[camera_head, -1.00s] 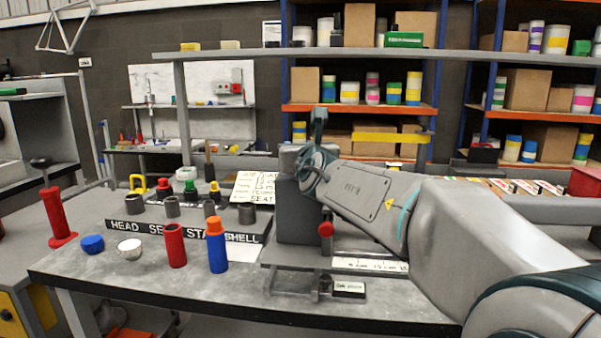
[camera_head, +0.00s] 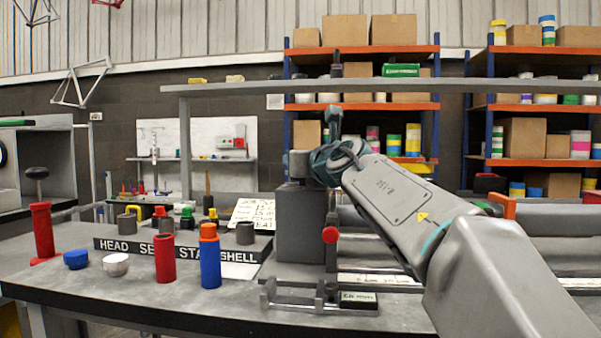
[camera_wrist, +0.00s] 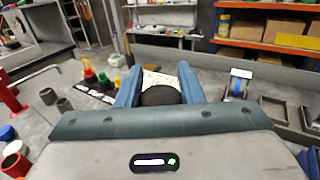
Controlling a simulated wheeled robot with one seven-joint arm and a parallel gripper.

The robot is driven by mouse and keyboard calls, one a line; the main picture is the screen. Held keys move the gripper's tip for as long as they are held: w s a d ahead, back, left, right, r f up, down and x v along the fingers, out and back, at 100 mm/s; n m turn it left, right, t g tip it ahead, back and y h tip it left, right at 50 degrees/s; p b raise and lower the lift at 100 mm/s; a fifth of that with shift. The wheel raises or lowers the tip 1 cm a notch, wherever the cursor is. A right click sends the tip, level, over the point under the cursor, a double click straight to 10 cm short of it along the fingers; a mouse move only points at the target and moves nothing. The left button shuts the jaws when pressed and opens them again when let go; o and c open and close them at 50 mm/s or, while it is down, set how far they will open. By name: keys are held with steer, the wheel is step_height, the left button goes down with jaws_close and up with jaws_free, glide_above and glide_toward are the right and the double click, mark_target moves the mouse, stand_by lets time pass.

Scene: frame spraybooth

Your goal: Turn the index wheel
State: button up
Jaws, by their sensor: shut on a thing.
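A grey block-shaped fixture (camera_head: 302,222) stands on the bench, with a short grey cylinder (camera_head: 298,163) on its top left. My gripper (camera_head: 333,132) is at the top of this fixture, reaching in from the right. In the wrist view, my gripper's blue fingers (camera_wrist: 158,72) stand on either side of a dark round part (camera_wrist: 160,96), which I take to be the index wheel. The gripper is shut on it. Most of the wheel is hidden by my fingers and palm, so its angle cannot be told.
A red ball knob (camera_head: 330,234) sits on a post right of the fixture. Left are a red cylinder (camera_head: 165,260), a blue cylinder (camera_head: 210,264), a blue cap (camera_head: 76,260), a white cap (camera_head: 116,265) and a labelled rack (camera_head: 180,250). A grey shelf rail (camera_head: 390,87) crosses above.

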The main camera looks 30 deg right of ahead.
stand_by(0.4)
steer(key=o, duration=1)
